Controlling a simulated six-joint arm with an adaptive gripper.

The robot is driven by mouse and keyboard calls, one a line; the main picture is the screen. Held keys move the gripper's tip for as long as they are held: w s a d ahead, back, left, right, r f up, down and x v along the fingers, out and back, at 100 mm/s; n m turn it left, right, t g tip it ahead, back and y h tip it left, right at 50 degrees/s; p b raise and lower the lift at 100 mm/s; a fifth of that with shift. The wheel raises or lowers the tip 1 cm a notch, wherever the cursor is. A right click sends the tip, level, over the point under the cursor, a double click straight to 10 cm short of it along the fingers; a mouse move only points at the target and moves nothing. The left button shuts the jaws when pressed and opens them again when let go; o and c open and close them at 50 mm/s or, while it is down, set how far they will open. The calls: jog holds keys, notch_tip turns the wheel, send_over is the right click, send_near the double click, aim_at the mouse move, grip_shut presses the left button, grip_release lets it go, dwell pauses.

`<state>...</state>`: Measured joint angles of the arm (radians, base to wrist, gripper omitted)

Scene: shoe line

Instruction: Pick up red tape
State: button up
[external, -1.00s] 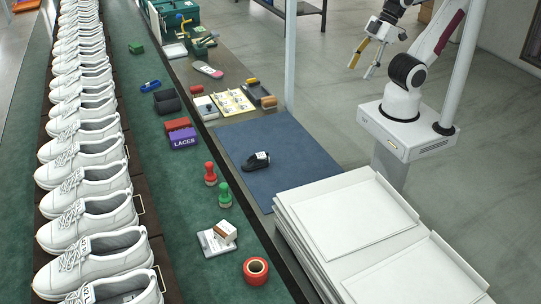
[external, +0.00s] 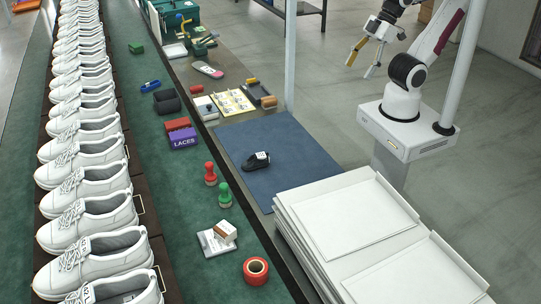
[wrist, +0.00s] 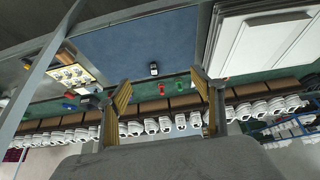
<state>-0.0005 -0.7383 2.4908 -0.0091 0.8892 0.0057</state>
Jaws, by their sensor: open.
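The red tape roll (external: 256,270) lies on the green belt surface at the near end, in the lower middle of the external view. My gripper (external: 361,59) is at the upper right of the external view, raised near my base and far from the tape. Its fingers are spread apart with nothing between them. In the wrist view my gripper (wrist: 162,100) also shows open and empty. I cannot make out the tape in the wrist view with certainty.
White trays (external: 345,215) are stacked right of the tape. A red stamp (external: 210,174), a green stamp (external: 224,195) and a small box (external: 224,233) stand behind it. White shoes (external: 90,215) line the left. The blue mat (external: 290,165) holds a black shoe-like item (external: 256,161).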

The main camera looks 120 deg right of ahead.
jog(key=w+d+r+n+t+h, duration=0.15)
jog(key=w+r, duration=0.35)
jog(key=w, duration=0.8)
jog(key=w+d+r+t, duration=0.1)
jog(key=w+r+t, duration=0.25)
jog(key=w, duration=1.05)
jog(key=w+a+f+n+t+y, duration=0.15)
jog(key=w+a, duration=0.25)
jog(key=w, duration=0.7)
jog(key=w+a+n+t+y, duration=0.15)
jog(key=w+a, duration=0.25)
jog(key=w, duration=0.7)
jog(key=w+a+f+n+g+y, duration=0.2)
jog(key=w+a+f+n+y, duration=0.45)
jog(key=a+f, duration=0.75)
jog(key=s+a+f+n+g+y, duration=0.1)
jog(key=a+f+g, duration=0.1)
jog(key=f, duration=0.5)
jog(key=s+a+f+n+g+y, duration=0.1)
jog(key=a+f+g+y, duration=0.1)
jog(key=a+f, duration=0.2)
jog(key=s+a+f+g+y, duration=0.1)
jog(key=a+f, duration=0.3)
jog(key=f, duration=0.6)
jog(key=shift+s+n+g+y, duration=0.25)
jog(key=shift+n+g+y, duration=0.15)
jog(key=shift+g, duration=0.5)
jog(key=shift+s+a+f, duration=0.15)
jog(key=shift+s+f, duration=0.2)
jog(key=shift+f, duration=0.2)
